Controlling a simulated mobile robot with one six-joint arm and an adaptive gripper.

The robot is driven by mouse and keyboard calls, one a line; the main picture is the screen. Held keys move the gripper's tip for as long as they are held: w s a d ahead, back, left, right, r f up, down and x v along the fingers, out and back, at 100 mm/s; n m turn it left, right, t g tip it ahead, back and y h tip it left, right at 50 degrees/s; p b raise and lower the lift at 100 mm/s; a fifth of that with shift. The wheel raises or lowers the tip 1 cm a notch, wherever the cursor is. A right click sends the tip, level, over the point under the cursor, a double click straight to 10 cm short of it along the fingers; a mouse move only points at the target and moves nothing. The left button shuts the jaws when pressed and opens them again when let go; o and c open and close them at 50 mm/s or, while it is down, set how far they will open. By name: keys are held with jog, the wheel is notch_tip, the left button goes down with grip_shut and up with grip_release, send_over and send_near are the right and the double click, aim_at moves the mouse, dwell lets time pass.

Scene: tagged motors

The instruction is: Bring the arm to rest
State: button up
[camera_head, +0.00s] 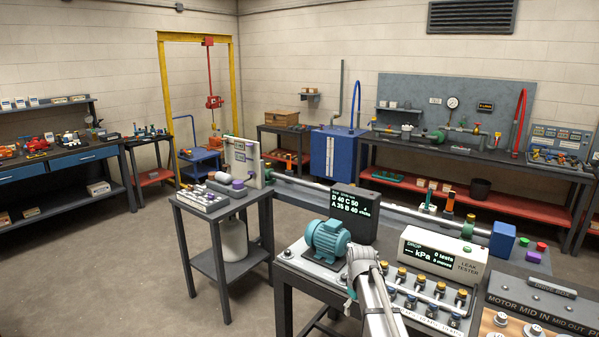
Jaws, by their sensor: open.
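My gripper (361,262) is at the end of my pale grey arm, which reaches up from the bottom edge of the head view. It is just right of a teal motor (327,240) and appears in front of the bench equipment. The gripper is open, and I see nothing held in it. Its fingertips are small and seen from behind, so I cannot tell whether they touch anything. The motor sits on a light plate on the near bench, apart from the gripper as far as I can tell.
A dark display (355,207) stands behind the motor. A white leak tester (443,258) and a row of brass-topped fittings (428,300) are right of my arm. A small side table (222,207) stands left, with open floor beyond.

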jog(key=s+f+m+b, duration=0.2)
jog(key=s+m, duration=0.1)
jog(key=s, duration=0.6)
jog(key=s+f+m+b, duration=0.1)
jog(key=s+f+m, duration=0.1)
jog(key=s, duration=0.8)
jog(key=shift+s+a+m+b, duration=0.2)
jog(key=shift+s+m+b, duration=0.05)
jog(key=shift+m+b, duration=0.15)
dwell(0.6)
